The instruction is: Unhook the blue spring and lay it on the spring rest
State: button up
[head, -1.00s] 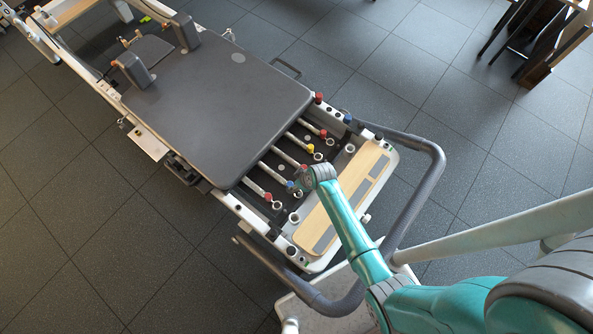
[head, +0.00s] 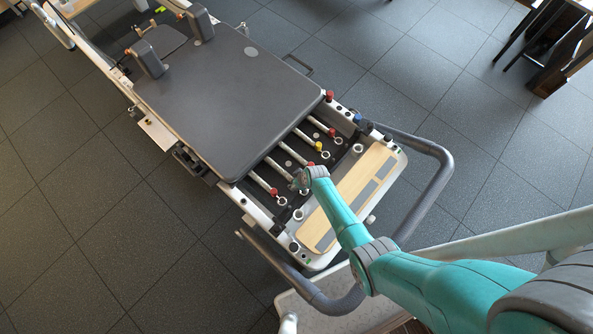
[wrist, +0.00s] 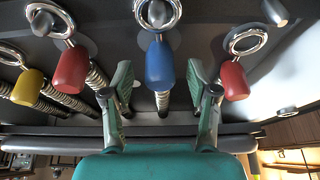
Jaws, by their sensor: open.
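The blue spring (wrist: 159,65) shows in the wrist view, with a blue grip, a metal ring at its top end and a coil below. Its ring lies over a round grey post. My gripper (wrist: 160,82) is open, with one finger on each side of the blue grip and gaps on both sides. In the head view my gripper (head: 300,183) is over the spring row and hides the blue spring. A light wooden board (head: 333,212) with grey strips lies right of the springs; I cannot tell whether it is the spring rest.
A red spring (wrist: 234,80) stands right of the blue one in the wrist view. Another red spring (wrist: 70,68) and a yellow spring (wrist: 27,88) stand to the left. The grey carriage (head: 225,95) lies beyond the springs. A grey curved bar (head: 437,185) borders the frame's end.

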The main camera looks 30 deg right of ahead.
jog(key=shift+f, duration=0.25)
grip_shut()
dwell(0.4)
